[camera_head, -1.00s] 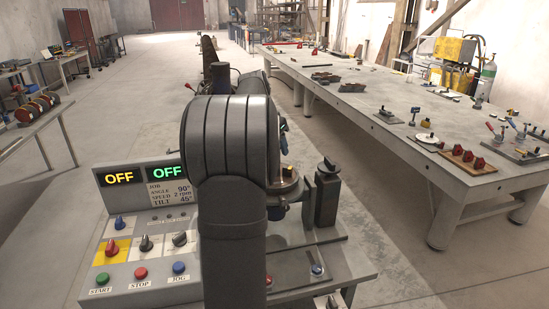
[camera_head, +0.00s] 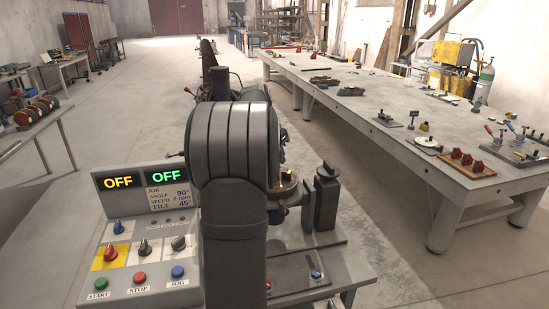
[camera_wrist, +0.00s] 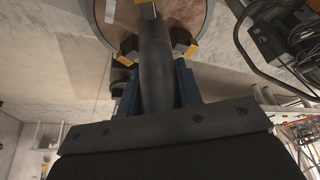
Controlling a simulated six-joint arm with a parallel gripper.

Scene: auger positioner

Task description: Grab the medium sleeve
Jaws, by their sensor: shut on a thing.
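In the wrist view a smooth grey tube (camera_wrist: 156,60), seemingly the medium sleeve, stands out from a round brown disc (camera_wrist: 193,12) with dark jaws tipped in yellow. My gripper (camera_wrist: 157,92) is shut on the tube, with a blue finger on each side of it. The tube's far end meets the disc between the jaws; I cannot tell whether the jaws touch it. In the head view my own arm hides the gripper and the tube.
A control panel (camera_head: 130,240) with two OFF displays stands left of my arm. A dark post (camera_head: 327,198) stands close on the right. A long grey workbench (camera_head: 375,105) with several small fixtures runs along the right. The floor (camera_head: 380,235) between is clear.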

